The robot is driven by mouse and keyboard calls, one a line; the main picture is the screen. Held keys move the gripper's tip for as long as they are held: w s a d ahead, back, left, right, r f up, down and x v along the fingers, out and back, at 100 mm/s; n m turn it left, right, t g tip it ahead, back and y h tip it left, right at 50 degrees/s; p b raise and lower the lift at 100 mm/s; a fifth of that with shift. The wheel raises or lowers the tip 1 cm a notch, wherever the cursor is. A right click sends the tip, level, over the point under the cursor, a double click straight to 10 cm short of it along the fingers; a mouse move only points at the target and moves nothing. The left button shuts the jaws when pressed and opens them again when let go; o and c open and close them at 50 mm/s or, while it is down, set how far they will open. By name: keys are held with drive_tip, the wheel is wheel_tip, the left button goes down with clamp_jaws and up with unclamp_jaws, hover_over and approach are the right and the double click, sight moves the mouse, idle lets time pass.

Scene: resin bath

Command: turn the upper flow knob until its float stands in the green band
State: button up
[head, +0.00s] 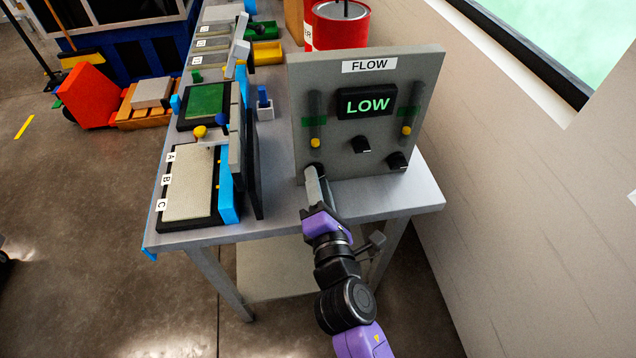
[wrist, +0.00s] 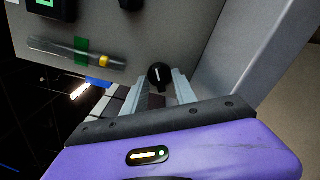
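The grey flow panel (head: 342,172) carries a display (head: 368,102) reading LOW. Its left tube (head: 316,100) has a green band (head: 317,120) and a yellow float (head: 315,143) below it; the wrist view also shows this float (wrist: 104,62) off the band (wrist: 82,47). Black knobs sit at centre (head: 361,145), lower right (head: 398,161) and lower left. In the wrist view this knob (wrist: 159,76), with a white mark, lies between my open fingers, with small gaps.
The right tube (head: 413,100) has its yellow float (head: 406,130) low. The panel stands on a grey bench (head: 405,195). A red drum (head: 340,28) is behind; a wall is at right.

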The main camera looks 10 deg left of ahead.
clamp_jaws()
drive_tip(key=shift+m, duration=0.3)
drive_tip(key=m+b, duration=0.1)
drive_tip(key=m, duration=0.1)
drive_tip(key=shift+f+m+b, duration=0.1)
drive_tip(key=shift+m+b, duration=0.2)
drive_tip(key=shift+m, duration=0.1)
drive_tip(key=m+b, duration=0.2)
drive_tip(key=m, duration=0.2)
drive_tip(key=shift+m, duration=0.3)
drive_tip(key=m+b, duration=0.3)
drive_tip(key=m, duration=0.2)
drive_tip(key=m+b, duration=0.3)
drive_tip(key=m, duration=0.3)
drive_tip(key=shift+m, duration=0.3)
